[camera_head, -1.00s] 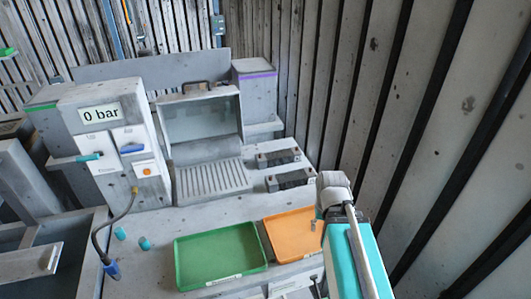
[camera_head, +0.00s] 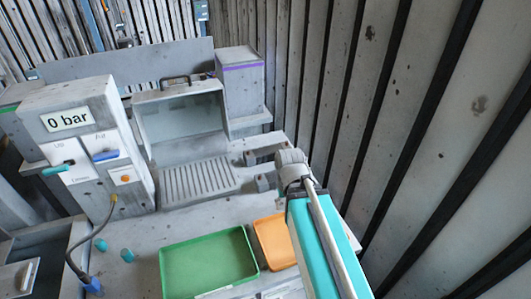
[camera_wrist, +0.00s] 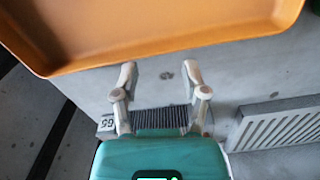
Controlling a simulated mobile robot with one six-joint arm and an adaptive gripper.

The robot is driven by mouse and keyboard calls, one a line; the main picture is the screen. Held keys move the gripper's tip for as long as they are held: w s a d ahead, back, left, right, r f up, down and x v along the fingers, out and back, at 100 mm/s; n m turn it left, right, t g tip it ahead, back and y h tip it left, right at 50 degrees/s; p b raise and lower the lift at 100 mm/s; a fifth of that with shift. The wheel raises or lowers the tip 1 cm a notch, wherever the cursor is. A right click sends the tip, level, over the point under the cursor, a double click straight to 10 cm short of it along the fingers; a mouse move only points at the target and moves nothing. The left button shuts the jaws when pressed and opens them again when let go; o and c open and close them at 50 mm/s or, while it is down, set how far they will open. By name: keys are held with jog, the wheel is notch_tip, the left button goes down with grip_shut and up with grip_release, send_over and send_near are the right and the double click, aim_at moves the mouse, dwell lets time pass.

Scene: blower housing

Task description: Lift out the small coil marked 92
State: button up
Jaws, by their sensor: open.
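In the wrist view a dark ribbed coil (camera_wrist: 160,121) lies beyond my gripper's fingers, partly hidden by them and the teal gripper body. A small pale label (camera_wrist: 106,123) sits at its left end, and I cannot read its number surely. My gripper (camera_wrist: 161,76) is open, its two pale fingers apart with nothing visible between the tips. No mark 92 is legible.
An orange tray (camera_head: 276,236) lies beside my arm, and its edge crosses the top of the wrist view (camera_wrist: 160,55). A green tray (camera_head: 208,262) is left of it.

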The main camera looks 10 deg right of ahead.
jog(key=shift+o, duration=0.3)
jog(key=o, duration=0.4)
jog(key=shift+w+r, duration=0.15)
jog(key=shift+w, duration=0.1)
jog(key=shift+o, duration=0.7)
jog(key=w, duration=0.1)
jog(key=w+a+r+m+p, duration=0.1)
jog(key=w+m+p, duration=0.1)
jog(key=shift+w+a+r, duration=0.15)
jog(key=shift+w+r, duration=0.25)
jog(key=w+r+m+p, duration=0.3)
jog(key=w+m, duration=0.1)
jog(key=w, duration=0.4)
jog(key=w+r+m+p, duration=0.3)
jog(key=w+m+p, duration=0.1)
jog(key=w, duration=0.4)
jog(key=w+d+r+m+p, duration=0.1)
jog(key=w+r+m+p, duration=0.2)
jog(key=w+m, duration=0.3)
jog(key=shift+w+r, duration=0.6)
jog(key=shift+w, duration=0.45)
jog(key=shift+d+f, duration=0.1)
jog(key=shift+f, duration=0.05)
